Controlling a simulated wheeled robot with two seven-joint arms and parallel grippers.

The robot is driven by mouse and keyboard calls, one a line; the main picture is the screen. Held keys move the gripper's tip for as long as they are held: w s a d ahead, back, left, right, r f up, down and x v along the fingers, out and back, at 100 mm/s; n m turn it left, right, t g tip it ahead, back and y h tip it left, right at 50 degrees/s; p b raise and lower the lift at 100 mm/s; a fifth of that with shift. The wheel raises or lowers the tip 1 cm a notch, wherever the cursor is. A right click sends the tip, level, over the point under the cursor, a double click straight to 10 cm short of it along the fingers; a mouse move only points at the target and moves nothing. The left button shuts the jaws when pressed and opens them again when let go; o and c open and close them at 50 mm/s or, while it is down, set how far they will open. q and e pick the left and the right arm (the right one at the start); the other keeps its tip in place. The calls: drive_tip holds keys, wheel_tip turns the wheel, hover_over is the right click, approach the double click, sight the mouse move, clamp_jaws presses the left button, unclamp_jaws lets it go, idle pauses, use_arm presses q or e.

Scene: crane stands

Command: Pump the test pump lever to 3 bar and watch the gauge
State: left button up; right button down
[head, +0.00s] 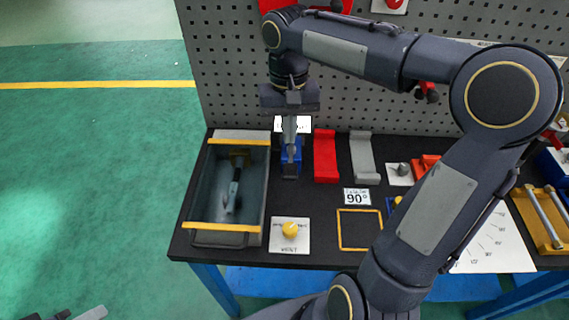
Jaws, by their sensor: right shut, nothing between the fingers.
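My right gripper (290,170) points down over the back of the bench. It is shut and empty, in front of a small blue object (297,152) that it partly hides. A white plate (293,123) shows just behind the gripper. I cannot tell whether the blue object is the test pump, and I cannot make out a pump lever or a gauge reading. Only a small part of what seems to be my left gripper (85,314) shows at the bottom left edge, away from the bench.
A grey box with yellow bars (264,190) holds a dark tool (234,188). A yellow knob (290,229) stands on a white plate. Red (325,155) and grey (362,158) holders stand right of the gripper. A pegboard (235,75) rises behind. My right arm hides much of the right side.

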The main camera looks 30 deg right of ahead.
sight(290, 168)
drive_tip(key=f+b, duration=0.7)
drive_tip(key=shift+s+a, duration=0.1)
drive_tip(key=shift+s, duration=0.3)
drive_tip(key=shift+f, duration=0.1)
